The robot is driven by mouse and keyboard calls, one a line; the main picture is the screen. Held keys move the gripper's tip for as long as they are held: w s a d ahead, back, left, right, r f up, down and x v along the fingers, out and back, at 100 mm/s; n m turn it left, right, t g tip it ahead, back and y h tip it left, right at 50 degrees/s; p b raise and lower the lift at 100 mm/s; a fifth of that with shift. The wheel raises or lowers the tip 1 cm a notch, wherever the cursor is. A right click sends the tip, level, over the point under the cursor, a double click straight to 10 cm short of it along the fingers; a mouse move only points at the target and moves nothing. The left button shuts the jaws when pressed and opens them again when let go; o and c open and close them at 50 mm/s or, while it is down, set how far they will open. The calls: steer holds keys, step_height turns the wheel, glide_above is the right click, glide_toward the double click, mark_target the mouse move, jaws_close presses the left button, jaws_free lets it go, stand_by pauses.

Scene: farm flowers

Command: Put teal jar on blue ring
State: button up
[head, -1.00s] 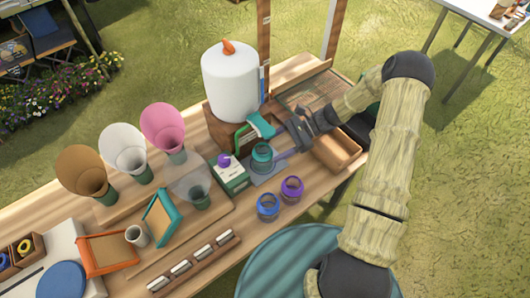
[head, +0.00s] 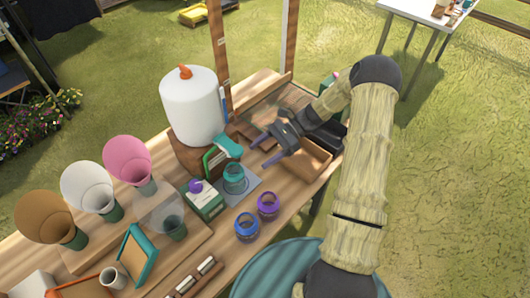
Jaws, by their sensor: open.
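The teal jar (head: 234,181) stands upright on a blue-grey square mat (head: 250,186), beside a green and white box. Part of a faint curved outline shows on the mat next to the jar; I cannot tell whether it is the blue ring or how well the jar is centred on it, as the jar hides part of it. My gripper (head: 262,152) is open and empty, above and to the right of the jar, its fingers pointing toward it but clear of it.
A blue jar (head: 246,227) and a purple jar (head: 268,205) stand near the front edge. The green and white box (head: 203,200) has a purple knob on it. A white canister (head: 193,108) on a wooden block with a teal lever stands behind. A wooden tray (head: 303,159) lies right.

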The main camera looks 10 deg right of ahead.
steer(key=s+d+r+n+t+h, duration=0.3)
steer(key=s+r+n+t+h, duration=0.3)
steer(key=s+r+n+h, duration=0.6)
steer(key=s+n, duration=0.2)
steer(key=s, duration=0.1)
steer(key=shift+s+r+n+h, duration=0.25)
steer(key=shift+r+n+h, duration=0.05)
steer(key=shift+n+h, duration=0.1)
